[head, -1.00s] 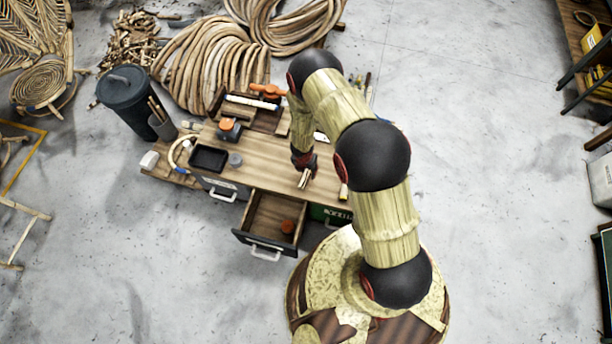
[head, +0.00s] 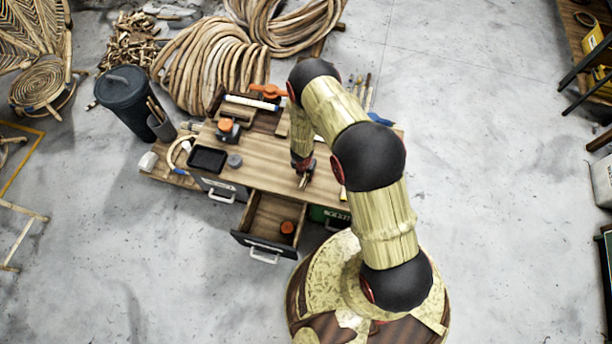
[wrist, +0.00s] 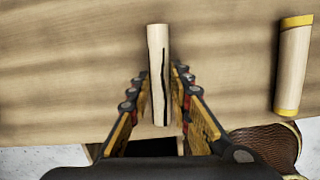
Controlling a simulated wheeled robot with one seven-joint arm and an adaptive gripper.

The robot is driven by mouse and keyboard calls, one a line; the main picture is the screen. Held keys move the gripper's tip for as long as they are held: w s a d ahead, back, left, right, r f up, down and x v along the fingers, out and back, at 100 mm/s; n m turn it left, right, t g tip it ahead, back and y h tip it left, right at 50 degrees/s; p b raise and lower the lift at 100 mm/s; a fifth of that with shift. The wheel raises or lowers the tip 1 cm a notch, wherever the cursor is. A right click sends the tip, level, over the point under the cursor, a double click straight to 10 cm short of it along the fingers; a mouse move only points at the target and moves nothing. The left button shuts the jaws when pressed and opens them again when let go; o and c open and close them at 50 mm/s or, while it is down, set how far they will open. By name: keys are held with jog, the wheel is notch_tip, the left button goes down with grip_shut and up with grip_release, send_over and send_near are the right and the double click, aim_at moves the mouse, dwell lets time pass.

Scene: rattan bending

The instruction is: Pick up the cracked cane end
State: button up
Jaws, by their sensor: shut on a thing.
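The cracked cane end (wrist: 158,75) is a short pale stick with a dark split along its right side. It points away from me over the wooden bench top (wrist: 70,60) in the wrist view. My gripper (wrist: 158,95) has a finger on each side of its near part and is shut on it. In the head view my gripper (head: 303,168) is low at the bench's front, and a small pale bit of the cane end (head: 303,182) shows below it. I cannot tell whether the cane end still touches the bench.
Another cane piece with yellow-banded ends (wrist: 294,65) lies to the right on the bench. An open drawer (head: 268,222) holding an orange-topped thing (head: 287,227) juts out below the bench front. A black tray (head: 208,159) and an orange-topped tool (head: 227,128) are on the left.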

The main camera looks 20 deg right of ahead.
grip_shut()
jog(key=shift+r, duration=0.15)
